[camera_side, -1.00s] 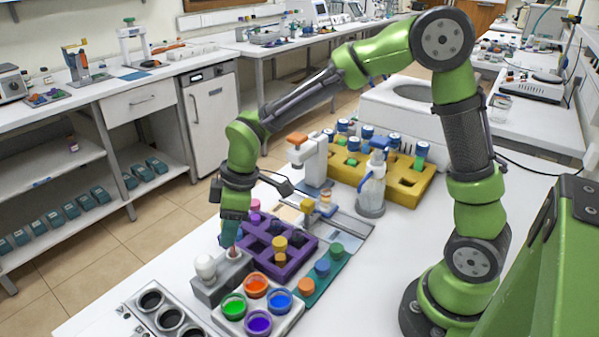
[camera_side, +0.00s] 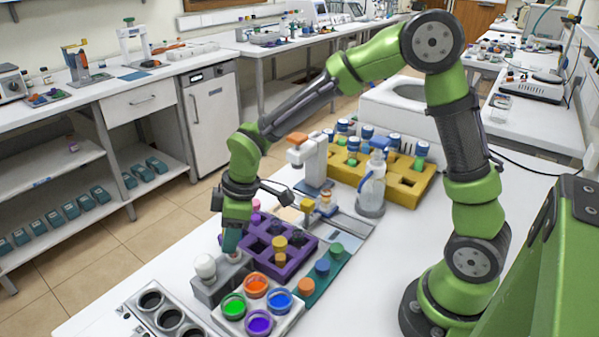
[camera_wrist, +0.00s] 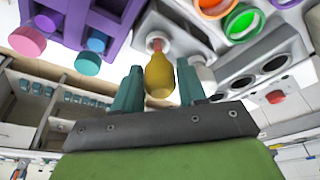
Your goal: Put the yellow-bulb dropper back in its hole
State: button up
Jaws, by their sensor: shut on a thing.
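The yellow-bulb dropper (camera_wrist: 159,75) is between the two fingers of my gripper (camera_wrist: 158,88) in the wrist view, and my gripper is shut on it. Its pinkish collar (camera_wrist: 156,43) is right at the grey block (camera_wrist: 172,22); the glass below is hidden, so I cannot tell how deep it sits. In the side view my gripper (camera_side: 232,248) is low over the back right part of the grey block (camera_side: 214,290), and its fingers hide the yellow bulb. A white-bulb dropper (camera_side: 205,266) stands upright in the same block, just left of my gripper.
A purple rack (camera_side: 290,262) with several vials stands close on the right. A tray of coloured paint-like pots (camera_side: 257,301) sits in front, and a tray of dark wells (camera_side: 160,309) at front left. A wash bottle (camera_side: 372,187) and yellow rack (camera_side: 425,192) are farther back.

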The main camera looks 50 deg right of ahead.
jog(key=shift+f, duration=1.05)
dwell(0.7)
jog(key=o, duration=0.8)
jog(key=shift+c, duration=0.2)
jog(key=shift+r, duration=0.1)
jog(key=v, duration=1.6)
jog(key=s+d+r+m+t, duration=0.1)
jog(key=s+d+m+t, duration=0.4)
jog(key=s+m, duration=0.8)
jog(key=shift+s+d+r, duration=0.25)
jog(key=shift+s+d, duration=0.45)
jog(key=shift+d, duration=0.55)
